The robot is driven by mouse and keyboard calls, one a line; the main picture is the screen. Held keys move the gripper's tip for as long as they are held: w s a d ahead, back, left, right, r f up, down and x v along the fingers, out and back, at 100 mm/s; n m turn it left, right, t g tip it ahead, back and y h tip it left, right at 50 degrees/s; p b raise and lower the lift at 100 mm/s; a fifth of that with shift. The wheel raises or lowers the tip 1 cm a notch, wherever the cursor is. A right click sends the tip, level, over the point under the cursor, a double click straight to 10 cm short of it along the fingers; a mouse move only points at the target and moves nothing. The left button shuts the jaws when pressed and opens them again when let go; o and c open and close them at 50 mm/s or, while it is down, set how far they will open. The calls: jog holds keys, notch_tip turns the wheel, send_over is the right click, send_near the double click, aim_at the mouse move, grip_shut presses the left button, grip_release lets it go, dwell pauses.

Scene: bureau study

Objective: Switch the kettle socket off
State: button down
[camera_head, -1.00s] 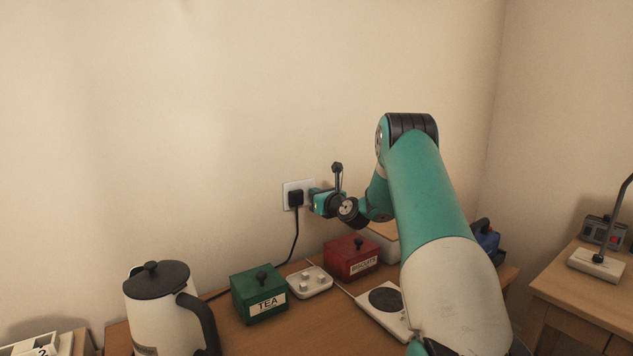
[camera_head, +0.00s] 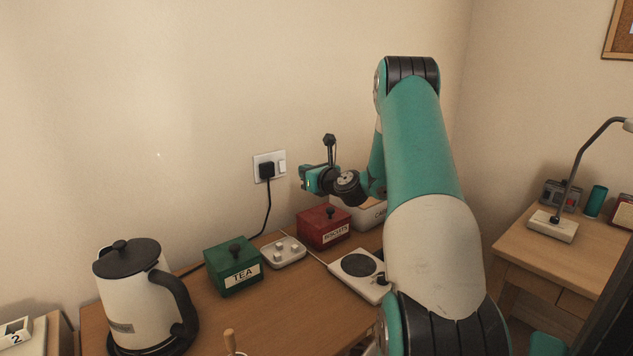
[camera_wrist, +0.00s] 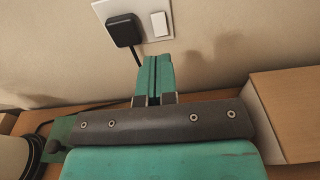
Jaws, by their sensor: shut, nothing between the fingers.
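The white kettle socket (camera_head: 256,164) is on the wall, with a black plug (camera_head: 266,171) in its left part and a white rocker switch (camera_head: 282,166) on its right. In the wrist view the switch (camera_wrist: 160,24) shows beside the plug (camera_wrist: 122,30); I cannot tell its on or off position. My gripper (camera_head: 304,179) is shut and empty, to the right of and a little below the socket, apart from the wall. In the wrist view its closed fingertips (camera_wrist: 153,58) lie just below the switch. The white kettle (camera_head: 132,304) with black lid and handle stands at the left of the desk.
A green TEA box (camera_head: 233,272), a white multi-way block (camera_head: 284,252) and a red BISCUITS box (camera_head: 322,234) stand along the wall below the socket. A white hotplate (camera_head: 345,280) lies nearer. A lamp (camera_head: 552,228) stands on the right desk.

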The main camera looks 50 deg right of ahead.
jog(key=shift+b+v, duration=0.4)
jog(key=shift+v, duration=1.9)
jog(key=shift+w+a, duration=0.1)
jog(key=shift+a, duration=0.15)
jog(key=w+a+r+n+g+y, duration=0.1)
jog(key=w+a+r+n+y, duration=0.15)
jog(key=a+n, duration=0.35)
jog(key=w+a+r+n+y, duration=0.15)
jog(key=a+n+y, duration=0.25)
jog(key=a, duration=0.5)
jog(key=s+a+r+n+g+y+p, duration=0.1)
jog(key=s+a+n+g+y, duration=0.15)
jog(key=a+n, duration=0.6)
jog(key=s+a+n+g+y, duration=0.15)
jog(key=a+n+g, duration=0.3)
jog(key=a, duration=0.65)
jog(key=s+a+n+g, duration=0.4)
jog(key=s+a+n, duration=0.5)
jog(key=a+n, duration=0.1)
jog(key=s+a+n+g+h, duration=0.1)
jog(key=s+n+g, duration=0.1)
jog(key=s+n, duration=0.4)
jog(key=s+a+r+n+g+h+p, duration=0.1)
jog(key=s+a+n+g, duration=0.1)
jog(key=s+n, duration=0.4)
jog(key=s, duration=0.3)
jog(key=shift+s+n+g, duration=0.3)
jog(key=shift+n, duration=0.1)
jog(key=shift+h, duration=0.25)
